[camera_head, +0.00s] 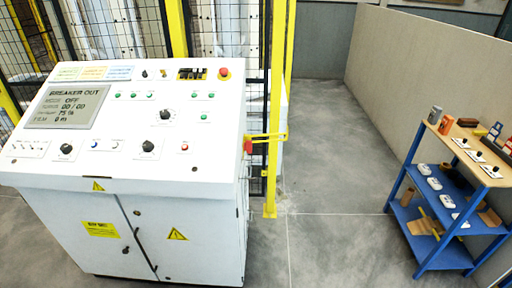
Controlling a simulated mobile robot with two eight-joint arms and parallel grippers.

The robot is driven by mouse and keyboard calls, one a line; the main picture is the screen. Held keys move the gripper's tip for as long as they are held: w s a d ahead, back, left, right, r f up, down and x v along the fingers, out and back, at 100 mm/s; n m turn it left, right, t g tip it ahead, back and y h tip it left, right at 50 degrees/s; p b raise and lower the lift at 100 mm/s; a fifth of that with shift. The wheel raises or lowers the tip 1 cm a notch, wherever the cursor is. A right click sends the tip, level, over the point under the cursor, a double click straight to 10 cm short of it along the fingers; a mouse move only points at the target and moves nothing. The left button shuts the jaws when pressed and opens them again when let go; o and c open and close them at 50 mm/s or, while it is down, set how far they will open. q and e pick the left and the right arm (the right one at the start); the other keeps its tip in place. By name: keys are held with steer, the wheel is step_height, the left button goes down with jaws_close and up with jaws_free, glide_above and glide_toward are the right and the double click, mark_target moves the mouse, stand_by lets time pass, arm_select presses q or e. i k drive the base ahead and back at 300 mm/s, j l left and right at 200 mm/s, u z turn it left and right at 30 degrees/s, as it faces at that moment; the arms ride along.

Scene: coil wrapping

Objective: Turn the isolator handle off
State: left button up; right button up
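The white control console (213,175) stands at the left with its sloped panel facing me. A small red part (247,146) sits on the console's right side edge, beside a yellow bar; it may be the isolator handle, but its position, on or off, is too small to tell. A red mushroom button (224,73) is at the panel's top right. Neither of my grippers is in view.
A yellow post (273,150) and mesh fence stand behind and right of the console. A blue shelf unit (408,213) with a wooden top holds small items at the right. Grey floor (330,215) is clear between them. A beige partition (415,70) runs behind.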

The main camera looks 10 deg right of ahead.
mark_target(248, 146)
steer(key=l+u, duration=0.2)
steer(key=l, duration=0.75)
steer(key=i+l, duration=0.15)
steer(key=i, duration=0.45)
steer(key=i+l+u, duration=0.1)
steer(key=i, duration=0.5)
